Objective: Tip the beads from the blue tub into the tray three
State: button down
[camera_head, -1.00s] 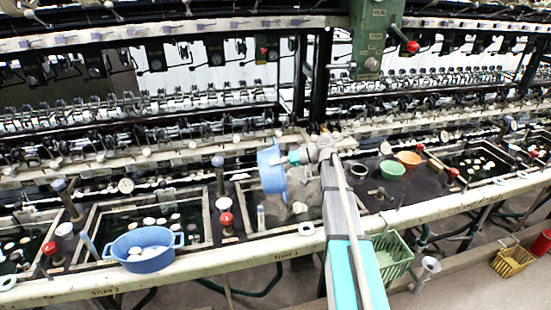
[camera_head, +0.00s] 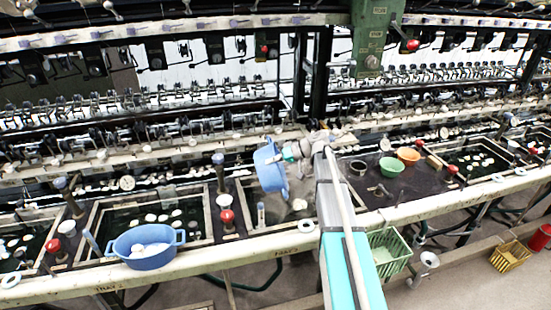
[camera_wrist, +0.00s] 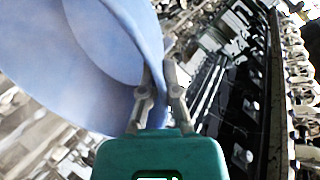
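My gripper (camera_head: 290,153) is shut on the rim of a blue tub (camera_head: 270,168), which is tipped on its side above tray three (camera_head: 243,205). In the wrist view, the fingers (camera_wrist: 157,80) pinch the edge of the pale blue tub (camera_wrist: 105,65); no beads show on the part of its wall in view. A white bead (camera_head: 299,204) shows in tray three, whose right part is hidden by my arm. A second blue tub (camera_head: 149,258), upright and holding white pieces, stands on the front ledge at the left.
Tray two (camera_head: 95,225), with floating white pieces, lies left of tray three. A red-topped knob (camera_head: 226,217) stands between them. Green (camera_head: 391,167) and orange (camera_head: 408,155) bowls sit on the dark panel at right. A green basket (camera_head: 390,253) hangs below the ledge.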

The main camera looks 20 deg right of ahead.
aim_at(257, 167)
jog(key=a+h+p, duration=0.1)
jog(key=a+f+g+h+p, duration=0.1)
jog(key=a+h+p, duration=0.1)
jog(key=w+a+f+h+p, duration=0.1)
jog(key=a+h, duration=0.1)
jog(key=shift+w, duration=0.1)
jog(key=shift+w+a+f+g+h+p, duration=0.1)
jog(key=shift+a+f+g+h+p, duration=0.25)
jog(key=shift+h, duration=1)
jog(key=shift+w+a+f+g+h+p, duration=0.1)
jog(key=shift+a+g+h+p, duration=0.25)
jog(key=shift+h, duration=0.95)
jog(key=shift+a+f+g+h+p, duration=0.25)
jog(key=shift+g+h+p, duration=0.25)
jog(key=shift+h, duration=0.85)
